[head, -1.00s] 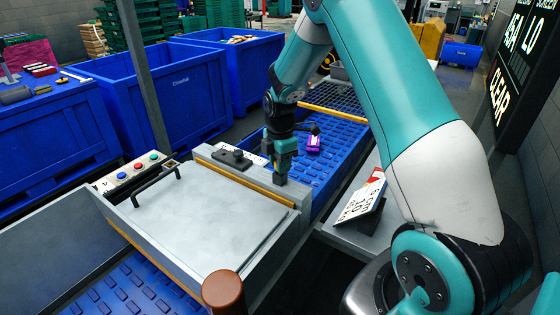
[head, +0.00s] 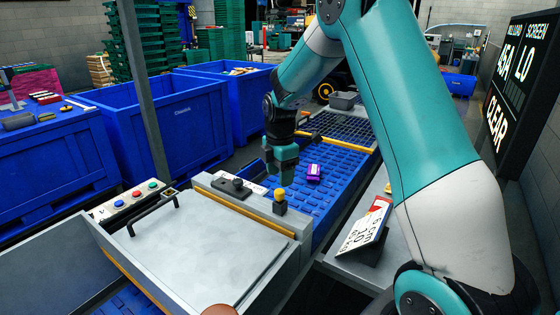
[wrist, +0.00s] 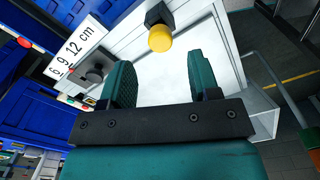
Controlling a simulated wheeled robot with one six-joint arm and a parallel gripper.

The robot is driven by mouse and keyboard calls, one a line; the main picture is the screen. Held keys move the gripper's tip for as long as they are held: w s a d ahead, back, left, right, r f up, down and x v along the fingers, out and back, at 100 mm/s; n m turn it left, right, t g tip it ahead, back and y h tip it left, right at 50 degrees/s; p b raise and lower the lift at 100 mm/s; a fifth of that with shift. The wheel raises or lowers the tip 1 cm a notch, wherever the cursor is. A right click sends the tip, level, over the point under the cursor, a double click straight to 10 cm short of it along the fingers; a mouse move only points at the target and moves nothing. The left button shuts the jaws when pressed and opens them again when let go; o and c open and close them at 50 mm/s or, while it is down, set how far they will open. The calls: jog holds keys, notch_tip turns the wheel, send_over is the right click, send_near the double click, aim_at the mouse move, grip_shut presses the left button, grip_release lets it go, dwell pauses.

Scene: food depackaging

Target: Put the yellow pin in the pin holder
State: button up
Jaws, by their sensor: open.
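The yellow pin (head: 279,194) shows as a round yellow head on top of the small black pin holder (head: 280,208), at the right end of the grey machine's back ledge. It looks upright; its lower part is hidden. In the wrist view the yellow head (wrist: 160,38) sits in front of the black holder (wrist: 158,14), ahead of my fingers. My gripper (head: 286,182) is open and empty, just above and behind the pin in the head view. In the wrist view its two teal fingers (wrist: 160,70) are spread apart, with a gap to the pin.
A purple packet (head: 314,172) lies on the blue conveyor (head: 345,158) behind. The grey lid (head: 205,232) with a black handle fills the front. A black knob block (head: 232,187) sits left on the ledge. A sign (head: 366,228) stands right.

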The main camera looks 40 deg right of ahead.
aim_at(280, 191)
jog(key=s+a+r+m, duration=0.2)
jog(key=s+a+r, duration=0.2)
jog(key=a+r, duration=0.45)
jog(key=s+a+r+m+y, duration=0.1)
jog(key=s+a+m, duration=0.3)
jog(key=s+a, duration=0.4)
jog(key=s+a+r+m+y, duration=0.1)
jog(key=s+a+m+y, duration=0.2)
jog(key=s+a, duration=0.4)
jog(key=s, duration=0.9)
jog(key=shift+a+r+m+b, duration=0.3)
jog(key=shift+a+m+b, duration=0.05)
jog(key=shift+m+b, duration=0.05)
